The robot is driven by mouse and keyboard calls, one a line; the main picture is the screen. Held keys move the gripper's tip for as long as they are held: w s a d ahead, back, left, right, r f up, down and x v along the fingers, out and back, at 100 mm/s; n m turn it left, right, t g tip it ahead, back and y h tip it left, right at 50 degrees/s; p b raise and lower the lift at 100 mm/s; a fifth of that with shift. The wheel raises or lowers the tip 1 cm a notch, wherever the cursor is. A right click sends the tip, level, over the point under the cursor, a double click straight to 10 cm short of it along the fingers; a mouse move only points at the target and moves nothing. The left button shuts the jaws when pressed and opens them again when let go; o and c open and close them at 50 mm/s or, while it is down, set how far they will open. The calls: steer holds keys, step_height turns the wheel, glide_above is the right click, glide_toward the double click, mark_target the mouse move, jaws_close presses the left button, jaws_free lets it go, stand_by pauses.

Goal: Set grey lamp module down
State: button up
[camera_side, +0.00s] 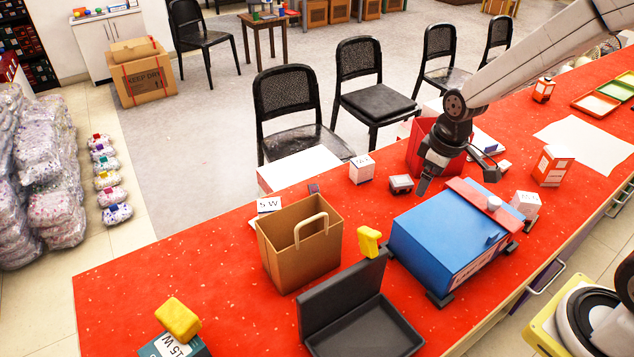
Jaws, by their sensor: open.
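My gripper (456,178) hangs over the red counter behind the blue box, its fingers spread apart and nothing visible between them. I cannot tell for sure which item is the grey lamp module. A small dark-and-pale block (401,184) sits on the counter just left of my gripper. A pale box with a printed label (361,168) stands farther left. Another pale labelled box (525,205) stands at the right end of the blue box. A white box marked 5 W (268,206) is partly hidden behind the paper bag.
A blue box (445,235) with a red top bar stands below my gripper. A red container (425,148) is behind my gripper. Bare counter (200,260) lies left of the bag.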

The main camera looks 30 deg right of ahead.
steer(key=s+a+m, duration=0.3)
steer(key=s+m, duration=0.1)
steer(key=s, duration=0.5)
steer(key=shift+f+t, duration=0.15)
steer(key=shift+t, duration=0.15)
stand_by(0.6)
